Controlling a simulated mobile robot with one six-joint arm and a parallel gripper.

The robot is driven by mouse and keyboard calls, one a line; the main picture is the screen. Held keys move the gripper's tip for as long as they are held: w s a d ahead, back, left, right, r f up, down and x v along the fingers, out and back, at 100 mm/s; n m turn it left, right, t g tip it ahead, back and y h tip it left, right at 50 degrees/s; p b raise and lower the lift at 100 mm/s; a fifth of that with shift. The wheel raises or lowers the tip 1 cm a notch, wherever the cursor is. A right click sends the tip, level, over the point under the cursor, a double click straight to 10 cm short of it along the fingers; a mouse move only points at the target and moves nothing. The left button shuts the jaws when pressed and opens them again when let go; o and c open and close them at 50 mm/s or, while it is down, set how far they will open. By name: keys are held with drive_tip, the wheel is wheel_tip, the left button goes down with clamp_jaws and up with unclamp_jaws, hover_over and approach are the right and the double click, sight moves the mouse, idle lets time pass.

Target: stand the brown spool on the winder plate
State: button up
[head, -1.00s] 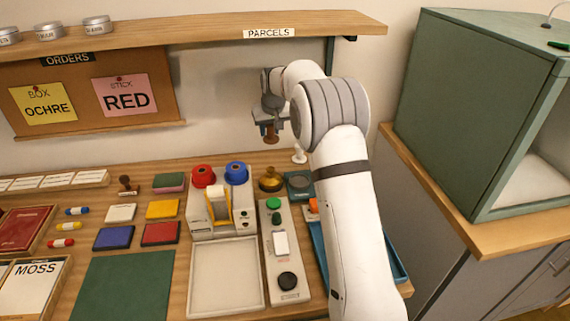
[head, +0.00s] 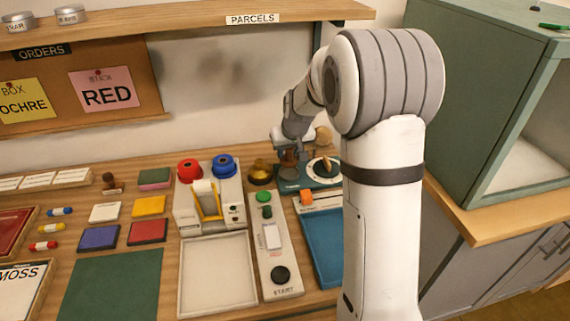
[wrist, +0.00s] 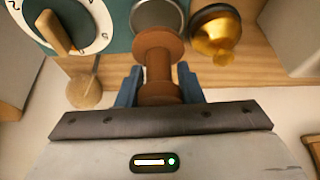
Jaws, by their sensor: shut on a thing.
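The brown spool (wrist: 160,68) is held between the blue fingertips of my gripper (wrist: 160,85) in the wrist view. My gripper (head: 289,153) is shut on it, and the spool (head: 289,157) shows small and partly hidden below the gripper in the head view. The grey round winder plate (wrist: 158,12) is just beyond the spool's far end in the wrist view; the spool covers part of its edge. In the head view the plate (head: 288,173) lies under the spool. I cannot tell whether they touch.
The teal winder body (head: 318,183) carries a white dial (head: 323,167) with a wooden pointer right of the plate. A brass piece (head: 260,173) stands close on its left. A wooden ball (wrist: 85,92) is near my gripper. A blue tray (head: 324,245) lies in front.

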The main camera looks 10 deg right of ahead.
sight(288, 161)
drive_tip(key=shift+f, duration=2.1)
drive_tip(key=shift+f, duration=0.1)
drive_tip(key=o, duration=0.5)
drive_tip(key=shift+f, duration=0.1)
drive_tip(key=o, duration=0.5)
drive_tip(key=shift+c, duration=0.2)
